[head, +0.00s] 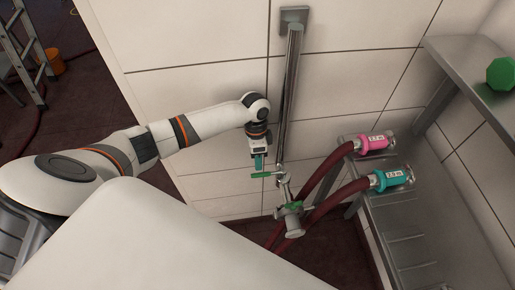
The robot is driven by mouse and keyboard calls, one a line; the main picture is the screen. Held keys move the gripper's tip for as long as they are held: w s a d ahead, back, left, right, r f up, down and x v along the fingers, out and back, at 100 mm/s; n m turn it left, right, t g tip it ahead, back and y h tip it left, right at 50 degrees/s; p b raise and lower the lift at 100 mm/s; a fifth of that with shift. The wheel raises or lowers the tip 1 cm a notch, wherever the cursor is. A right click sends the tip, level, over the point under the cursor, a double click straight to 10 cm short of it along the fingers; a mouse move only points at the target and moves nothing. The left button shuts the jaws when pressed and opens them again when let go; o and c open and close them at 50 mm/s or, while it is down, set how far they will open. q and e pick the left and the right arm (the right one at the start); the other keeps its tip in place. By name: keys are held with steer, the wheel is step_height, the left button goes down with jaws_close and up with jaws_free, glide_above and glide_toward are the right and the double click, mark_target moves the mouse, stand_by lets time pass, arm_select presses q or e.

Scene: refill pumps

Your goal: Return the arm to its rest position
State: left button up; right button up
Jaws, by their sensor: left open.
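My left arm reaches in from the left, and its gripper (259,163) points down in front of the tiled wall. The gripper is small in view and open. Just below and right of it is a green handle (262,175) on a metal valve fitting. I cannot tell whether the fingers touch the handle. My right gripper is not in view.
A vertical metal pipe (291,90) runs down the wall. Dark red hoses (325,172) lead to a pink coupling (374,143) and a teal coupling (391,178) on a metal rack. A shelf (470,60) holds a green object (501,74). A ladder (28,50) stands far left.

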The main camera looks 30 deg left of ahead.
arm_select(q)
steer(key=shift+w+r, duration=0.1)
steer(key=shift+r, duration=0.5)
